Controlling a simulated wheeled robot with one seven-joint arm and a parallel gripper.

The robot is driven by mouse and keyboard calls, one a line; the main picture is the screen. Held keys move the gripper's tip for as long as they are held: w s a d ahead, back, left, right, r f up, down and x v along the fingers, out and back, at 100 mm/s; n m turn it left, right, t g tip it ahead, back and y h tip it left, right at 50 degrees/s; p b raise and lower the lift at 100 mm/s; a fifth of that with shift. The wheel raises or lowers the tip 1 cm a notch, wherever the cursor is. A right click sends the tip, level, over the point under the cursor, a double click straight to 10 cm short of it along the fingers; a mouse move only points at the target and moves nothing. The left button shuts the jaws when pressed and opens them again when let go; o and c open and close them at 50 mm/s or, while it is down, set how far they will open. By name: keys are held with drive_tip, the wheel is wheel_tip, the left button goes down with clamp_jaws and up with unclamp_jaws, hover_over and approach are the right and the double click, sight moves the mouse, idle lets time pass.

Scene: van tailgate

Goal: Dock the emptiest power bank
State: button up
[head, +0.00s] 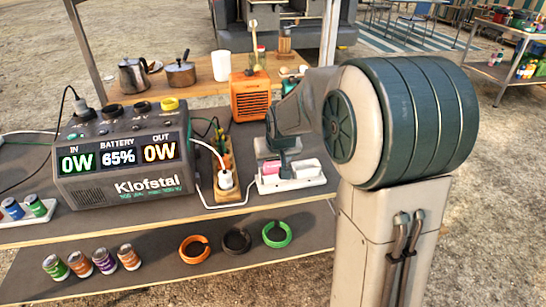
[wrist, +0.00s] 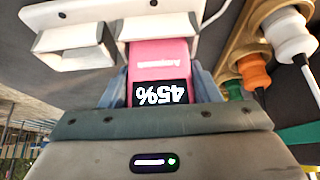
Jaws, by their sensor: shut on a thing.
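My gripper (head: 283,168) points down over the white dock (head: 290,185) on the grey tabletop. In the wrist view my gripper (wrist: 160,92) is shut on a pink power bank (wrist: 158,60), a finger on each side. Its display reads 45%, upside down in that view. The far end of the pink power bank meets the white dock (wrist: 200,12); I cannot tell whether it is seated. In the head view the pink power bank (head: 269,168) shows left of my fingers. A white block-like piece (wrist: 75,45) stands beside it at the dock.
A Klofstal power station (head: 125,160) reads battery 65%, IN 0W, OUT 0W. A wooden power strip (head: 224,165) with plugs and cables lies just left of the dock. An orange heater (head: 250,96) stands behind. Cans (head: 92,262) and coloured rings (head: 236,241) are on the lower shelf.

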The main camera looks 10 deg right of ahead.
drive_tip(key=shift+f, duration=0.2)
drive_tip(key=o, duration=1.2)
drive_tip(key=shift+p+v, duration=1.05)
drive_tip(key=shift+v, duration=5.85)
drive_tip(key=s+r+g+p, duration=0.1)
drive_tip(key=s+r+p, duration=0.1)
drive_tip(key=s+p, duration=0.3)
drive_tip(key=s+r+g+p, duration=0.1)
drive_tip(key=s+r+p, duration=0.2)
drive_tip(key=s, duration=0.5)
drive_tip(key=s+r+g+p, duration=0.1)
drive_tip(key=s+r+p, duration=0.1)
drive_tip(key=s+p, duration=0.4)
drive_tip(key=shift+s+a+r+p, duration=0.15)
drive_tip(key=shift+s+r+p, duration=0.15)
drive_tip(key=shift+s, duration=0.45)
